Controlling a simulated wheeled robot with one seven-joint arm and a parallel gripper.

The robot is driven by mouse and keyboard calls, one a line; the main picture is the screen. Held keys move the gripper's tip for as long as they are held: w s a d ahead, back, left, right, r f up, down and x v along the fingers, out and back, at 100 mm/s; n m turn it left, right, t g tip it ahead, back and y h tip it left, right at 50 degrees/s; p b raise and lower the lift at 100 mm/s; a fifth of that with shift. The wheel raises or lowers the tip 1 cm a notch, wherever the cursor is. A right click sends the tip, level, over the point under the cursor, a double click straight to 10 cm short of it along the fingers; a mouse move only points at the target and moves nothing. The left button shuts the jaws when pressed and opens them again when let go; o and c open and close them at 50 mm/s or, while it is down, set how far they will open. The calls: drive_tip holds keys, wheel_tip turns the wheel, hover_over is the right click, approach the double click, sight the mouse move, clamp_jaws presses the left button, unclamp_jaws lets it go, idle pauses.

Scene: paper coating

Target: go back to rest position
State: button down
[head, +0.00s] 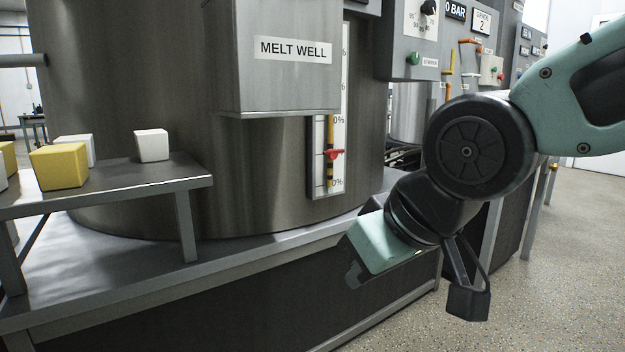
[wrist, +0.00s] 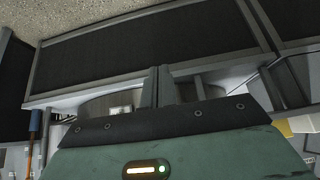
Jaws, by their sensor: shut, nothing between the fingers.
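My gripper (head: 355,274) hangs low at the end of my arm in the head view, in front of the metal platform (head: 290,240) under the melt well. In the wrist view my gripper (wrist: 158,72) has its two narrow dark fingers side by side, shut with nothing between them. Its teal body fills the bottom of that view. In the head view the fingers are small and partly hidden by the gripper's own body.
A shelf (head: 150,180) at left carries yellow cubes (head: 59,167) and white cubes (head: 152,145). Control panels (head: 415,45) stand behind my arm. Speckled floor (head: 560,270) is clear at right.

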drive_tip(key=s+d+f+g+h+p, duration=0.2)
drive_tip(key=s+d+f+g+p, duration=0.15)
drive_tip(key=s, duration=0.35)
drive_tip(key=s+d+f+g+h+p, duration=0.1)
drive_tip(key=s+d+f+g+p, duration=0.15)
drive_tip(key=s+d, duration=0.4)
wheel_tip(320, 180, up, 36)
drive_tip(key=a+p, duration=0.2)
drive_tip(key=p, duration=3.3)
drive_tip(key=shift+s+f+n, duration=0.15)
drive_tip(key=shift+s+n, duration=0.05)
drive_tip(key=shift+n, duration=0.1)
